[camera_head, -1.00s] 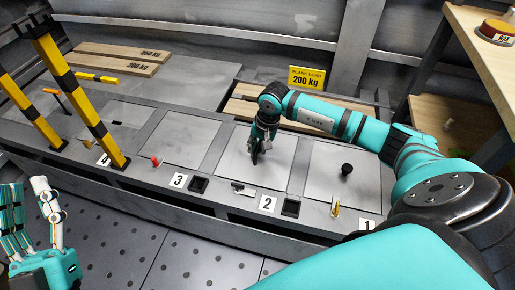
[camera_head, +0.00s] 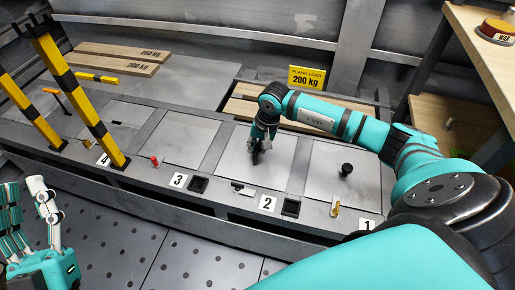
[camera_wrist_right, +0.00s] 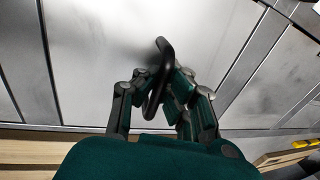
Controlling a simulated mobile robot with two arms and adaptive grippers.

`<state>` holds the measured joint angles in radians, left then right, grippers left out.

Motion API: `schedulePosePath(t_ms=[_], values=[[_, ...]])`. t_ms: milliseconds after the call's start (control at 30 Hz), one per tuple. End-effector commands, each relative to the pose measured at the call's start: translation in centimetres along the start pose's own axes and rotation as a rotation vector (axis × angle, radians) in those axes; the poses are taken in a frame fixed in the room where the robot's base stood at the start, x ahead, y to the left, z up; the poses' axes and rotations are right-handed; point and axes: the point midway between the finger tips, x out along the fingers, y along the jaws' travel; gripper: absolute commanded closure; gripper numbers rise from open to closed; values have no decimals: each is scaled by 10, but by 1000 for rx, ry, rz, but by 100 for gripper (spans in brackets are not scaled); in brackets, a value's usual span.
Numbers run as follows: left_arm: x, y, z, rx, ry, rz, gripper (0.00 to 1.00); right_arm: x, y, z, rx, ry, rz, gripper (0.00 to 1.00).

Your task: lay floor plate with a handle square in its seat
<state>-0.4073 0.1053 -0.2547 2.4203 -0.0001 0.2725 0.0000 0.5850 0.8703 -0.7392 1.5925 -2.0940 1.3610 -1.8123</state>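The grey floor plate with a handle (camera_head: 233,170) lies about flat at the bay behind label 2. I cannot tell whether it is fully down in its seat. Its black handle (camera_wrist_right: 160,78) stands up between the fingers of my right gripper (camera_wrist_right: 160,85) in the right wrist view. The fingers close in on both sides of the handle and appear to hold it. In the head view my right gripper (camera_head: 262,140) is over the plate and hides part of the handle. My left gripper (camera_head: 28,205) is open and empty at the lower left.
A plate with a black knob (camera_head: 346,169) lies to the right, and plain plates lie to the left. A yellow-black barrier (camera_head: 85,100) stands at the left. Planks (camera_head: 110,65) and a plank-load sign (camera_head: 307,77) are behind. A wooden shelf (camera_head: 460,110) is at right.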

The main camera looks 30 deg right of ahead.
Motion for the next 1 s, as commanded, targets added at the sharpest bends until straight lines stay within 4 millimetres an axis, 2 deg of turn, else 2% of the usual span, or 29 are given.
schedulePosePath(t_ms=[33, 233, 567, 667, 1000], values=[[0, 0, 0, 0, 0, 0, 71, 0, 0, 0, 0, 1, -1, 93], [0, 0, 0, -1, -2, 0, 71, 0, 0, 0, 0, 0, -1, 67], [0, 0, 1, -3, -4, -2, 71, -3, 1, 0, 0, -1, 2, 67], [0, 0, 1, -2, -4, -1, 71, -14, 0, -1, -1, 3, -1, 67], [0, 0, 1, 0, -4, -1, 71, -85, 0, -1, -1, 3, -2, 67]])
